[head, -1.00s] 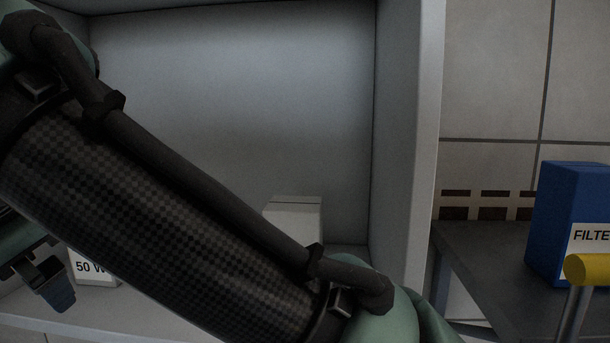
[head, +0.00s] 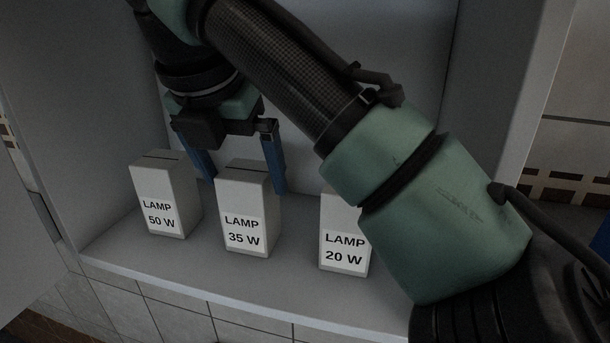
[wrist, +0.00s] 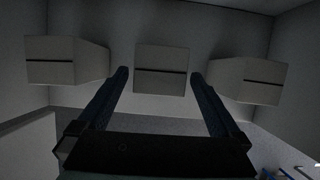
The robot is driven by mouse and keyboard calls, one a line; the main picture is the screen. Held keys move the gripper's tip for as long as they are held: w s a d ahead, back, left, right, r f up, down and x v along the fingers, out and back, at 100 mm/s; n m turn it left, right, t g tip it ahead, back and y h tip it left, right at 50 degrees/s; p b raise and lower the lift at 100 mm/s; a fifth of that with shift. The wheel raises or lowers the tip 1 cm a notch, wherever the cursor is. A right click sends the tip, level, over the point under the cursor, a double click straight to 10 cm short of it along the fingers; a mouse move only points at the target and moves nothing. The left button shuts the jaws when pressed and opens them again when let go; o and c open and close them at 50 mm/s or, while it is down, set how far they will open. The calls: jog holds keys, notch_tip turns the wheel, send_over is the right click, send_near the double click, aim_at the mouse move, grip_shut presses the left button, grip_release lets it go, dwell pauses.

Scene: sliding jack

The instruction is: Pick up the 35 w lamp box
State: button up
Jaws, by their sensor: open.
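The 35 W lamp box (head: 246,208) is a white upright carton, the middle one of three on the cabinet shelf. My gripper (head: 243,186) points down with its blue fingers spread, one at each side of this box near its top. The right finger is beside the box's right side; the left finger's tip is partly hidden behind the boxes. In the wrist view the middle box (wrist: 162,71) lies between and just beyond the fingertips (wrist: 160,74), with gaps on both sides. The gripper is open and holds nothing.
The 50 W box (head: 165,195) stands to the left and the 20 W box (head: 343,235) to the right, the latter partly hidden by my arm. Cabinet walls enclose the shelf (head: 185,268). A blue object (head: 602,240) shows at the right edge.

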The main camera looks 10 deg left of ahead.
jog(key=shift+w+f, duration=0.1)
jog(key=shift+w, duration=0.3)
jog(key=shift+p+x, duration=0.65)
jog(key=shift+x, duration=1.8)
jog(key=c, duration=1.4)
